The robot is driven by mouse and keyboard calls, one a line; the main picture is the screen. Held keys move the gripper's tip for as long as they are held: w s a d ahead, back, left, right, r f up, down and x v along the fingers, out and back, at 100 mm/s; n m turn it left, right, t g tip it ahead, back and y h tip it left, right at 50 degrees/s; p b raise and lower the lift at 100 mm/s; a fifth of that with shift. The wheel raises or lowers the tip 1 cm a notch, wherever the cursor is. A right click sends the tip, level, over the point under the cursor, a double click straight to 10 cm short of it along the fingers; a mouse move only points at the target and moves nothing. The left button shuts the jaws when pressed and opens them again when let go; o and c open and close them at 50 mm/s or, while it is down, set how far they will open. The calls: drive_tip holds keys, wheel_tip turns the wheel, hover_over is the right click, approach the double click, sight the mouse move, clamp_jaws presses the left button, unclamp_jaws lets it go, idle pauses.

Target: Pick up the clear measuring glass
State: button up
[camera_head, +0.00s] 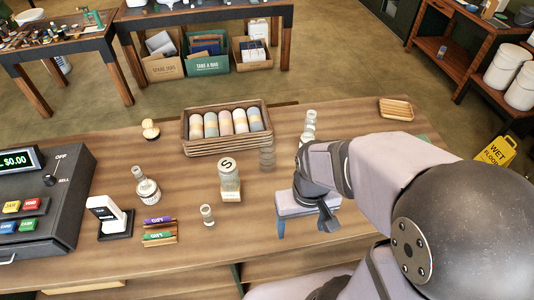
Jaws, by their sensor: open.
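Several small clear glass-like items stand on the wooden counter (370,230); I cannot tell for sure which is the measuring glass. A small clear glass (207,215) stands upright near the front middle. A taller, faint clear vessel (267,156) stands right of the basket's front corner. Another clear stacked piece (309,122) stands behind my arm, partly hidden. My gripper (304,228) is open, fingers pointing down over the counter, right of these glasses and apart from the small front one. Nothing shows between its fingers.
A small wooden tray (396,110) lies back right.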

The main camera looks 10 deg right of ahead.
sight(268, 155)
drive_tip(key=shift+c, duration=0.3)
